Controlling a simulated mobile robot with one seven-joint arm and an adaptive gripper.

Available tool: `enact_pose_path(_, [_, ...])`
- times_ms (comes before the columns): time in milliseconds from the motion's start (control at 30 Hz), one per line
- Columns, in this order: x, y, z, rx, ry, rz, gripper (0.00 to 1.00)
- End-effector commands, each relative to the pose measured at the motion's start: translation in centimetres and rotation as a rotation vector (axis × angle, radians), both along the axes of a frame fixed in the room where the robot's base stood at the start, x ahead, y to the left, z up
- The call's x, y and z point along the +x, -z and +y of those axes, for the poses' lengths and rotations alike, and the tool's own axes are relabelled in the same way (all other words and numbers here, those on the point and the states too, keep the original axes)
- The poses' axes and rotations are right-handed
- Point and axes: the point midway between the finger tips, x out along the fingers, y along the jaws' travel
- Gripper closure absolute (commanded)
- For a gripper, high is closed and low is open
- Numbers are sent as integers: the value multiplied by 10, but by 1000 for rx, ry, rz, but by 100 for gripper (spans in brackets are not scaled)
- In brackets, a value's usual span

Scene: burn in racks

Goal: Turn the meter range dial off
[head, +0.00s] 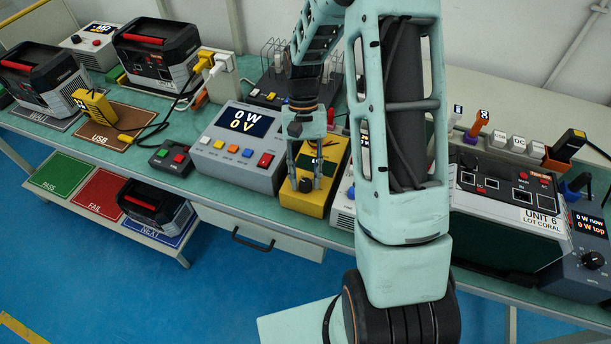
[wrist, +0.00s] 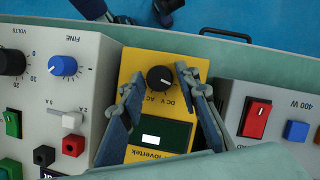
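The meter is a yellow box with a dark display on the bench, seen in the head view (head: 327,150) and from above in the wrist view (wrist: 131,68). Its range dial (wrist: 160,79) is a round black knob with "DC V AC" lettering beside it; I cannot tell for sure where it points. My gripper (wrist: 159,76) is open and empty over the meter, pointing down. Its two fingertips stand on either side of the dial, with gaps visible between them and the knob. In the head view the gripper (head: 304,186) is also above the dial.
A grey box (head: 236,143) reading 0 W and 0 V, with a red switch (wrist: 255,118), stands close on one side. A supply with blue and black knobs (wrist: 63,66) stands close on the other. The bench front edge is near the dial.

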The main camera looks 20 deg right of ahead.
Motion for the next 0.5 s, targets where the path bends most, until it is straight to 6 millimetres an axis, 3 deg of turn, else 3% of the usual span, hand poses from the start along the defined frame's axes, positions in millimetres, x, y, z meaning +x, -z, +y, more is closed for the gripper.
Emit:
enact_pose_path(367, [0, -1, 0, -1, 2, 1, 59])
enact_pose_path(500, [6, -13, -1, -1, 2, -1, 59])
